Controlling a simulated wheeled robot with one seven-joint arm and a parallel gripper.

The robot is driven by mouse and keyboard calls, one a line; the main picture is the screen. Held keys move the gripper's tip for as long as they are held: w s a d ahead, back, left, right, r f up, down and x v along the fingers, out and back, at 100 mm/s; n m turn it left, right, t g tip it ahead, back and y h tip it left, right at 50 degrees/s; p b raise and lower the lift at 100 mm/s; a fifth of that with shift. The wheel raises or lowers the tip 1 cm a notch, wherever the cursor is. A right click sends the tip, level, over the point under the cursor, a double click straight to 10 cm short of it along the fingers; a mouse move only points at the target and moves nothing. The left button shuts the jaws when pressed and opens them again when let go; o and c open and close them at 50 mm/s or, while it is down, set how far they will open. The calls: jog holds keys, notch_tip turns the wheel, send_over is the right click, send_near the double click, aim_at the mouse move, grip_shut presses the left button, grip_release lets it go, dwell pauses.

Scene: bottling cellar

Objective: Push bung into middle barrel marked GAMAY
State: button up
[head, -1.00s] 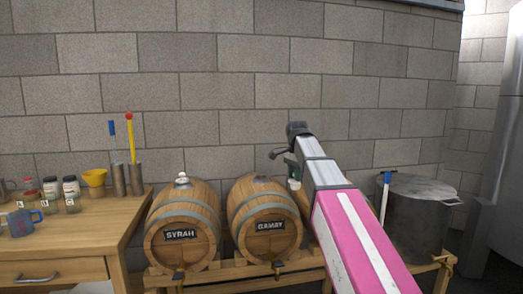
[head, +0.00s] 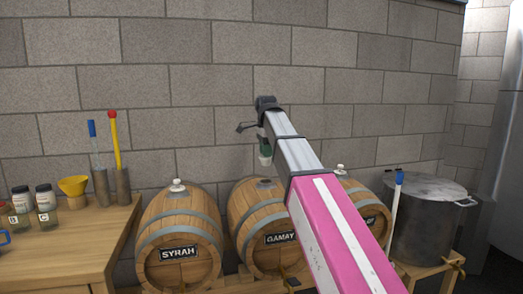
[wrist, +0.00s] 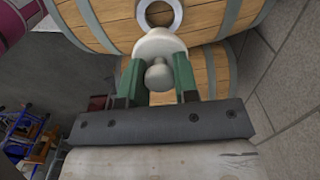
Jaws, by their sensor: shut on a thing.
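The GAMAY barrel (head: 246,222) lies on its side between two other barrels, with a dark bung hole (head: 264,184) on top. My gripper (head: 264,149) is above this barrel, its green fingers (wrist: 158,82) shut on a white bung (wrist: 160,42) with a round knob. The bung also shows in the head view (head: 265,162), a little above the hole and apart from it. In the wrist view a pale ring (wrist: 176,18) around the hole shows just beyond the bung. My arm hides part of the GAMAY barrel's right side.
The SYRAH barrel (head: 180,232) on the left and another barrel (head: 357,198) on the right both have white bungs on top. A steel pot (head: 425,218) stands farther right. A wooden table (head: 75,235) with jars and a funnel is at left. A block wall is behind.

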jog(key=shift+f, duration=3.25)
jog(key=shift+f, duration=1.15)
jog(key=o, duration=1.5)
jog(key=shift+c, duration=0.2)
jog(key=shift+r, duration=0.15)
jog(key=shift+r, duration=3.9)
jog(key=shift+s, duration=0.1)
